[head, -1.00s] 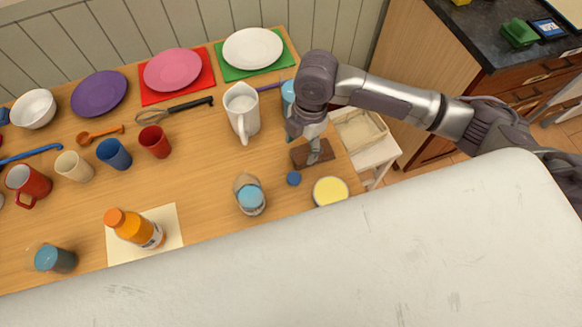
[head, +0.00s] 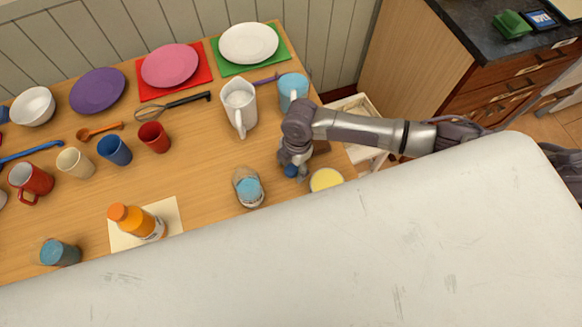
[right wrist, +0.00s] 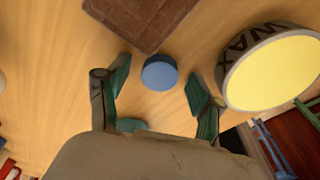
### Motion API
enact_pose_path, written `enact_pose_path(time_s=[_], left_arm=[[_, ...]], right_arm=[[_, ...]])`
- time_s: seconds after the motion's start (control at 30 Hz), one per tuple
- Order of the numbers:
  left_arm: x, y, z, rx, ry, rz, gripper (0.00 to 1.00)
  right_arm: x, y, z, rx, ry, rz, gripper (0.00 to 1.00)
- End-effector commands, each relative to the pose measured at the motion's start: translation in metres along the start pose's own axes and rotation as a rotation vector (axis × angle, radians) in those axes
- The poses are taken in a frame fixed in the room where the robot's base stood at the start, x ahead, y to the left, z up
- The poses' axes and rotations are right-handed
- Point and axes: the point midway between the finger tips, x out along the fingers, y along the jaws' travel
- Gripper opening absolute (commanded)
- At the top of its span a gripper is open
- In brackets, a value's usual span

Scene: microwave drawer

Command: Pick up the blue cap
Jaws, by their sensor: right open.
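The blue cap (head: 291,170) is a small round disc on the wooden table, partly covered by my right gripper (head: 295,168) in the head view. In the right wrist view the cap (right wrist: 160,73) lies between the two fingertips of my right gripper (right wrist: 157,80). The fingers are open and spread to either side of it, with a gap on both sides. My left gripper is in neither view.
A yellow-topped wax tin (right wrist: 275,68) stands close beside the right finger. A brown block (right wrist: 140,18) lies just beyond the cap. A jar with a blue top (head: 248,188), a white pitcher (head: 239,108) and a light blue mug (head: 292,90) stand nearby.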

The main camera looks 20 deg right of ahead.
Motion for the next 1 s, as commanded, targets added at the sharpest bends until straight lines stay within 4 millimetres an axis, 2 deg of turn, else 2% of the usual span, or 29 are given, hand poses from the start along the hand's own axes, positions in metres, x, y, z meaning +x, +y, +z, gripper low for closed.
enact_pose_path(time_s=[0.17,0.43,0.83,1.0], left_arm=[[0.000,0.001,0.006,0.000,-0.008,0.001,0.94],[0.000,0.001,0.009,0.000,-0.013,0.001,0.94],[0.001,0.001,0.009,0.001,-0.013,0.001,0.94],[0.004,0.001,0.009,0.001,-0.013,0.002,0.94]], right_arm=[[0.001,0.000,0.000,-0.001,0.000,0.001,0.66],[0.000,0.000,0.000,0.000,0.000,0.000,0.26],[-0.002,0.000,0.000,-0.001,0.000,0.001,0.25],[-0.015,0.001,-0.002,-0.001,0.001,0.003,0.25]])
